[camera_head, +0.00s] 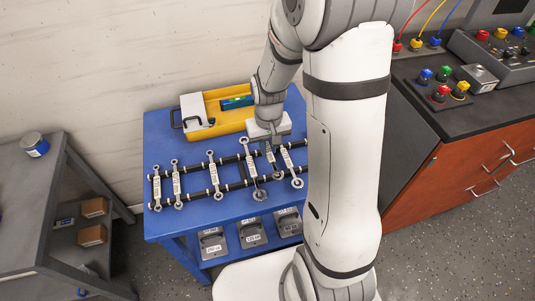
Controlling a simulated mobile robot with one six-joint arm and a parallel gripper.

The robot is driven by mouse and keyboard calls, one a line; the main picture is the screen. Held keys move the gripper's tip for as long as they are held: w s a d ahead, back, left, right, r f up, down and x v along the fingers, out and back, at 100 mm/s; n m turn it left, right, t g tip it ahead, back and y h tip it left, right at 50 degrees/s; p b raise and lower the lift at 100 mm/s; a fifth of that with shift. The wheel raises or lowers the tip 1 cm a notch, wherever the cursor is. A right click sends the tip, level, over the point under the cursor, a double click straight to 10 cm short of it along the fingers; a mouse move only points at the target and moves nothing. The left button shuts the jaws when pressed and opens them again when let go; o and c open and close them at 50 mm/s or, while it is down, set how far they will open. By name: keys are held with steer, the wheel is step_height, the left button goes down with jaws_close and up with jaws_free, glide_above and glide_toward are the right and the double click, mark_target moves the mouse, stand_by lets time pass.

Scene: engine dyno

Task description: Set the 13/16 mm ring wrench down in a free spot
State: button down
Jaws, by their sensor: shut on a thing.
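My gripper (272,141) is low over the back right part of the blue table (165,129). It is shut on a ring wrench (271,157), taken to be the 13/16 mm one, whose size marking I cannot read. The upper part of this wrench is hidden by my gripper. I cannot tell whether it touches the rack below. Several other silver ring wrenches with pale labels, such as one at the left (177,184) and one beside the held one (253,172), lie across the black two-bar rack (232,187).
A yellow tray (200,132) with a white case (194,109) and a green-blue level (237,102) sits at the table's back. Grey weights (252,232) are below the front edge. Bare blue surface shows at the left back. My arm hides the table's right side.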

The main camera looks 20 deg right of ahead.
mark_target(269, 150)
steer(key=shift+f, duration=2.1)
steer(key=c, duration=1.4)
jaws_free()
steer(key=shift+o, duration=0.2)
steer(key=shift+r, duration=0.1)
step_height(269, 150, up, 12)
steer(key=shift+s+f+p, duration=0.1)
steer(key=shift+p, duration=0.25)
steer(key=s+r+t, duration=0.2)
steer(key=s+r, duration=0.7)
steer(key=s, duration=0.4)
steer(key=shift+s+a+r, duration=0.15)
steer(key=shift+s+r, duration=0.2)
steer(key=shift+s, duration=0.05)
steer(key=shift+r, duration=0.1)
